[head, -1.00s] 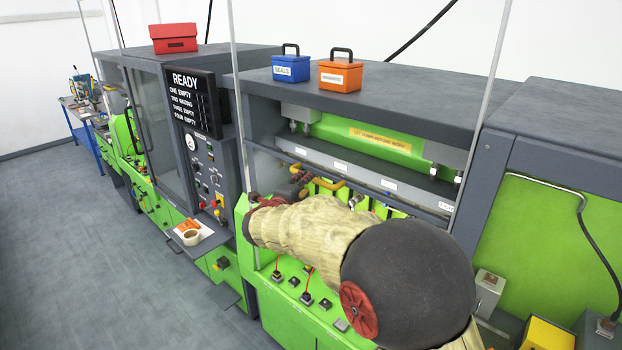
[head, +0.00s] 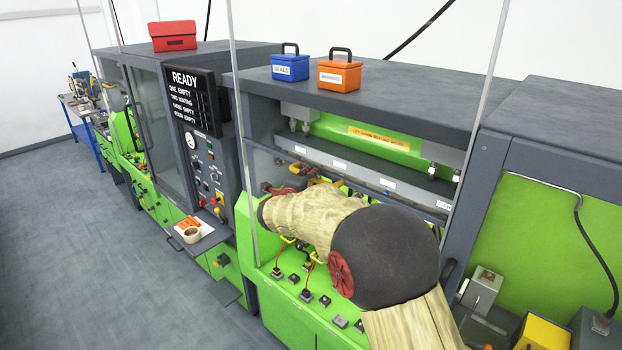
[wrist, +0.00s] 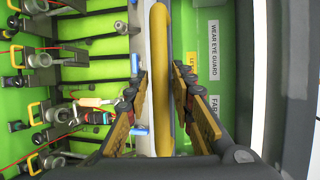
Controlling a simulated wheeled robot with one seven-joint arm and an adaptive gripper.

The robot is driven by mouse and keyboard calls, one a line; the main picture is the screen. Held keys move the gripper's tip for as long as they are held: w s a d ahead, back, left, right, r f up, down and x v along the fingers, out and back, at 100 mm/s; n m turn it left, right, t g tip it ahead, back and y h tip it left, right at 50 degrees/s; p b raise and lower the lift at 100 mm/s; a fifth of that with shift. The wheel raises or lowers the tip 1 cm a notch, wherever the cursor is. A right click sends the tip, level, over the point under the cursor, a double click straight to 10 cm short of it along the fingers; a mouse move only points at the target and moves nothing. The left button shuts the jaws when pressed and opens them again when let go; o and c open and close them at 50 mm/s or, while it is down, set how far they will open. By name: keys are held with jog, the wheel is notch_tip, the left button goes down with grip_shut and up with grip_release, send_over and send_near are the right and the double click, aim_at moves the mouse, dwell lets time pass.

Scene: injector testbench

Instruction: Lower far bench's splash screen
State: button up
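A long yellow bar (wrist: 160,45), which looks like the splash screen's handle, runs up the middle of the wrist view. My gripper (wrist: 163,92) is open, with one finger on each side of the bar; I cannot tell whether they touch it. In the head view my gripper (head: 283,189) is at the bench front, partly hidden by my arm. The yellow bar (head: 322,183) shows just behind it. The clear screen is hard to make out. A yellow label strip (head: 380,138) is on the green back of the bench.
A blue box (head: 290,67) and an orange box (head: 339,75) stand on the bench top. Thin upright posts (head: 239,120) flank the bay. The floor at left is clear.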

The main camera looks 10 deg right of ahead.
grip_shut()
dwell(0.6)
